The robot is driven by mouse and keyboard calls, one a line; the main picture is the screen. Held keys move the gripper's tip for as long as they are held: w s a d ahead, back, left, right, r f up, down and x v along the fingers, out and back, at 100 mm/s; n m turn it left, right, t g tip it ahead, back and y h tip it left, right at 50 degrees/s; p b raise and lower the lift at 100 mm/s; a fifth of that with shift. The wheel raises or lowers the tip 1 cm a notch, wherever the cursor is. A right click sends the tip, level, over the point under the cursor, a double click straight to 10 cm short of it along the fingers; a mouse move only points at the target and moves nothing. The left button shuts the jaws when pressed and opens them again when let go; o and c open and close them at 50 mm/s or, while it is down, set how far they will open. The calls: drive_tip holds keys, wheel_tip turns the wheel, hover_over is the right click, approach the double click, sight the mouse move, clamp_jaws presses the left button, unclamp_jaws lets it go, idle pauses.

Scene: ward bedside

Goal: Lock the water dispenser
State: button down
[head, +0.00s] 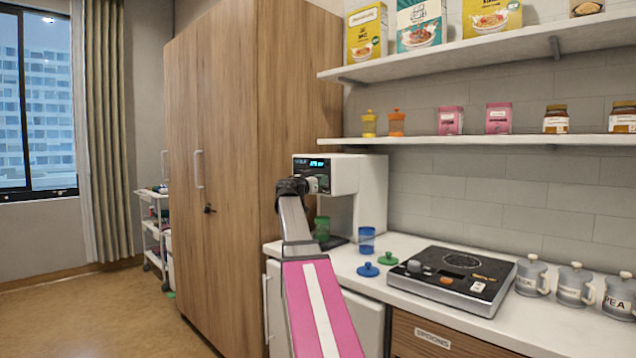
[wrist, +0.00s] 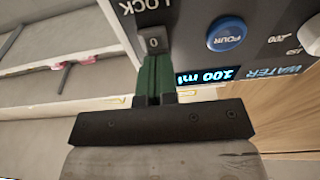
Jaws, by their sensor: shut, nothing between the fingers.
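The white water dispenser (head: 372,190) stands on the counter beside the tall wooden cabinet. Its dark front panel carries a lit display, which reads 100 ml in the wrist view (wrist: 209,77). The wrist view is turned over and also shows the blue POUR button (wrist: 227,33) and a grey lock switch (wrist: 153,40) marked 0 under the word LOCK. My gripper (wrist: 154,68) is shut and empty, its green fingers right at the switch. Whether they touch it I cannot tell. In the head view my gripper (head: 293,187) is at the panel, its fingertips hard to make out.
A green cup (head: 322,228) stands under the dispenser. A blue cup (head: 367,240), a blue lid (head: 368,270) and a green lid (head: 388,258) sit nearby. A hob (head: 455,275) and grey canisters (head: 575,285) are to the right. Shelves hang above; the wooden cabinet (head: 235,170) is left.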

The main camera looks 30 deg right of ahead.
drive_tip(key=shift+d, duration=0.1)
drive_tip(key=shift+w+d+r, duration=0.35)
drive_tip(key=shift+r, duration=0.2)
drive_tip(key=shift+s+a, duration=0.1)
drive_tip(key=r+v, duration=0.2)
drive_tip(key=v, duration=1.2)
drive_tip(key=shift+s+a+r, duration=0.25)
drive_tip(key=shift+a+r, duration=0.1)
drive_tip(key=shift+r, duration=0.2)
drive_tip(key=shift+f, duration=0.1)
